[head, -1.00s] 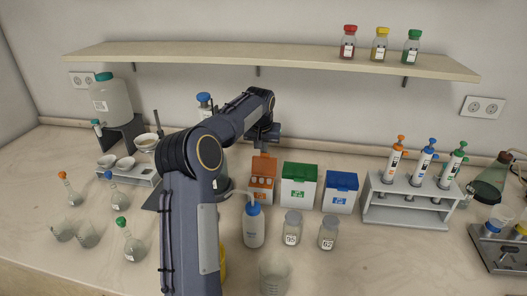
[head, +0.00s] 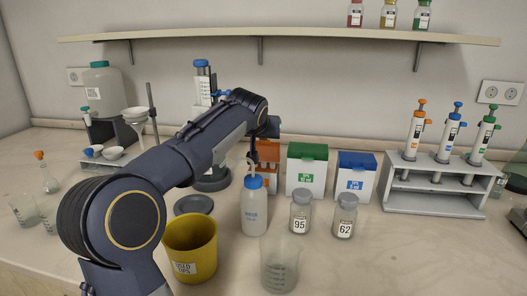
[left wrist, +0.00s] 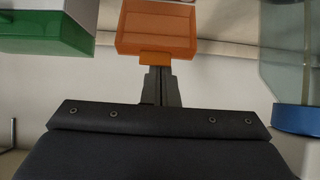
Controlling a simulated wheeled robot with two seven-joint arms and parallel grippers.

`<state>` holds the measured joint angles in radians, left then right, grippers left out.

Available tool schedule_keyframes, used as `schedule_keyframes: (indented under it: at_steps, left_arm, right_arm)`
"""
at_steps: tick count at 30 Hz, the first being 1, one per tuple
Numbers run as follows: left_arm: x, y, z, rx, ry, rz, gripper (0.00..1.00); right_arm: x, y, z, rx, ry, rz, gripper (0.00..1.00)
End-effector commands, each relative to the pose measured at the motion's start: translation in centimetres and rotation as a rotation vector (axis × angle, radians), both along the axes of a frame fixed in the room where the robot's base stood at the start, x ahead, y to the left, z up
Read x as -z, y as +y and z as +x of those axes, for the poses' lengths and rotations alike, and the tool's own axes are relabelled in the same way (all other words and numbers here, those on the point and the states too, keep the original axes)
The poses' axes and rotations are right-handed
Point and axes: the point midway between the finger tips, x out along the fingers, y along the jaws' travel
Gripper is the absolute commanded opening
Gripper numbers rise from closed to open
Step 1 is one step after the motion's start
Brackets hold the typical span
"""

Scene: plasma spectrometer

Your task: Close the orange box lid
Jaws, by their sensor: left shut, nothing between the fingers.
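The orange box (head: 270,184) stands at the middle of the bench, left of the green-lidded box, partly hidden by a wash bottle and my arm. Its orange lid (head: 268,151) stands raised at the back. My left gripper (head: 252,158) hangs down at the lid's left part, seen small in the head view. In the left wrist view the shut, empty fingers (left wrist: 160,76) point at the edge of the orange lid (left wrist: 157,28). They look very close to it; contact is not clear. My right gripper is not in view.
The wash bottle (head: 254,208) stands in front of the orange box. The green-lidded box (head: 306,172) and blue-lidded box (head: 355,177) are to the right. Bottles 95 (head: 301,212) and 62 (head: 344,216), a beaker (head: 279,266) and a yellow bin (head: 190,248) stand nearer.

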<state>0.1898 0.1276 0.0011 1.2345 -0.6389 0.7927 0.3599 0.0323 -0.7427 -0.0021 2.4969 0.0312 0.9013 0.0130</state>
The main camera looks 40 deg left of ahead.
Motion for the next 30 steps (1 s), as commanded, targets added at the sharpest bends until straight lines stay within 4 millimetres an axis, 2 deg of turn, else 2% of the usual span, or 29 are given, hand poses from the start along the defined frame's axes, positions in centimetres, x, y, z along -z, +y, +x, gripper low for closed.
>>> schedule_keyframes:
  at_steps: [12,30]
  left_arm:
    - [0.13,-0.46,-0.89,0.0,-0.004,0.004,0.0]
    - [0.22,-0.38,-0.71,0.001,-0.003,0.003,0.0]
  right_arm:
    - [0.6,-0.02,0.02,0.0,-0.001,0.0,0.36]
    - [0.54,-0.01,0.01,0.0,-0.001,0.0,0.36]
